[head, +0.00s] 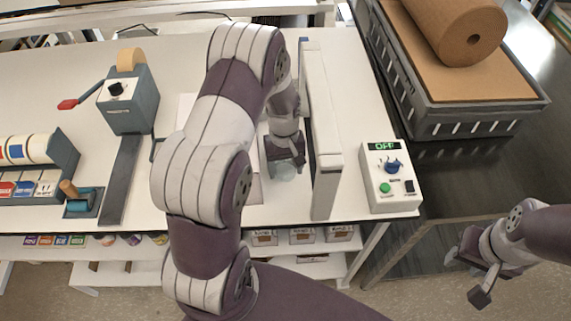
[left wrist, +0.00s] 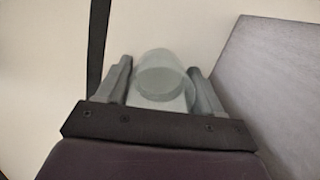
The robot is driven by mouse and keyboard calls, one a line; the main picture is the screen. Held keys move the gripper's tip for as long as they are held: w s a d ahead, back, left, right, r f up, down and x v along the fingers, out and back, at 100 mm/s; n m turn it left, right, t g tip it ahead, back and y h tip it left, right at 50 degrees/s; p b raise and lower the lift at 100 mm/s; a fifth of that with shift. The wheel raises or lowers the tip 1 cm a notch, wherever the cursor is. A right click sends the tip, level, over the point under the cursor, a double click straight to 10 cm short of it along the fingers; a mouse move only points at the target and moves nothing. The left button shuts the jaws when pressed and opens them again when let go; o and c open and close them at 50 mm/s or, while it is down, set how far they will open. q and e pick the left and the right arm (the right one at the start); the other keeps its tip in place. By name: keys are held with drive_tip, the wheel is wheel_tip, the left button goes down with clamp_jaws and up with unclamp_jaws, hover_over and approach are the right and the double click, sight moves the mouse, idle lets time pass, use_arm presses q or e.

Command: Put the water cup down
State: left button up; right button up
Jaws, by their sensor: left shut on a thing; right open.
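The water cup (left wrist: 162,78) is a clear, greenish glass between the fingers of my left gripper (left wrist: 162,88) in the left wrist view. The gripper is shut on the cup. I cannot tell whether the cup's base touches the table. My right gripper (head: 474,276) is open and empty at the lower right, off the table's edge.
A tall white panel (head: 322,130) stands close to the right of my left gripper. Right of it is a control box (head: 390,178) reading OFF. A tape dispenser (head: 128,95) and a rack of rolls (head: 35,160) are on the left. A grey crate (head: 455,118) holds a brown roll (head: 455,30).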

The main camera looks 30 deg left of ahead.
use_arm(q)
drive_tip(key=shift+s+f, duration=0.1)
drive_tip(key=shift+f, duration=0.05)
drive_tip(key=o, duration=1.1)
